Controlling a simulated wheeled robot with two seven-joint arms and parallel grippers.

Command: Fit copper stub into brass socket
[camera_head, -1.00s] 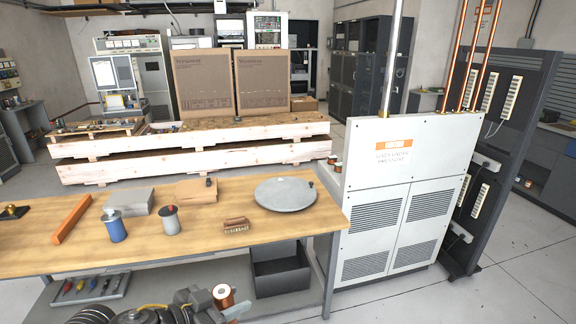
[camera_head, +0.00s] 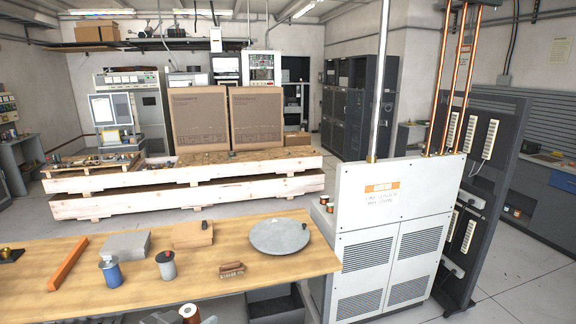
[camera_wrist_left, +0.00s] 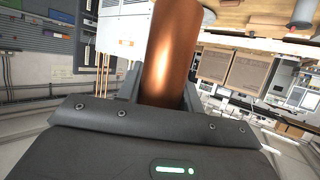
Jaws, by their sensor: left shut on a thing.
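A copper stub (camera_wrist_left: 172,50) is a smooth copper cylinder held between the jaws of my left gripper (camera_wrist_left: 165,98) in the left wrist view. In the head view the stub (camera_head: 188,313) shows small at the bottom edge, with my left gripper (camera_head: 172,318) mostly cut off beside it. The stub is apart from the grey and white cabinet. A brass-coloured collar (camera_head: 372,158) sits at the foot of the metal pole on the cabinet top; I cannot tell for sure that it is the brass socket. My right gripper is out of view.
The wooden bench (camera_head: 200,272) carries a grey round plate (camera_head: 279,236), a blue can (camera_head: 111,272), a grey can (camera_head: 167,265), a brush (camera_head: 231,269) and an orange bar (camera_head: 68,264). The cabinet (camera_head: 385,215) stands right of it. Small copper-coloured pieces (camera_head: 325,204) sit at its left side.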

